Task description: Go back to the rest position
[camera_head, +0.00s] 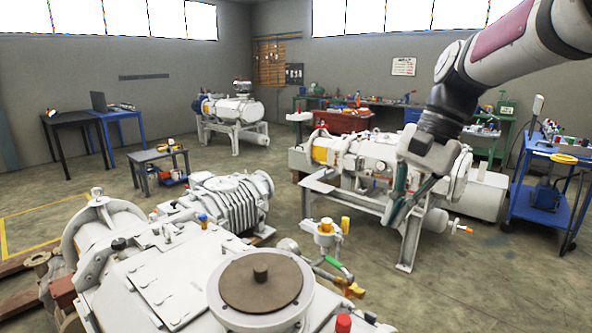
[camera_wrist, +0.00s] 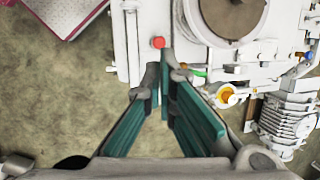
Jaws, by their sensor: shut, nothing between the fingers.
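My gripper (camera_head: 390,220) hangs at the right of the head view, pointing down, in front of the white pump on a stand (camera_head: 345,160). It is shut and empty. In the wrist view its two teal-padded fingers (camera_wrist: 160,80) come together near their tips. The large white vacuum pump (camera_head: 165,285) fills the lower left of the head view, with a round brown-topped flange (camera_head: 261,283). My gripper is apart from this pump. The flange also shows at the top of the wrist view (camera_wrist: 232,14), beside a red cap (camera_wrist: 158,42).
A blue cart (camera_head: 545,180) stands at the far right. A small grey table (camera_head: 158,160) and a dark desk with a laptop (camera_head: 98,101) stand at the left. A red cabinet (camera_head: 342,122) is at the back. Open floor lies around the pumps.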

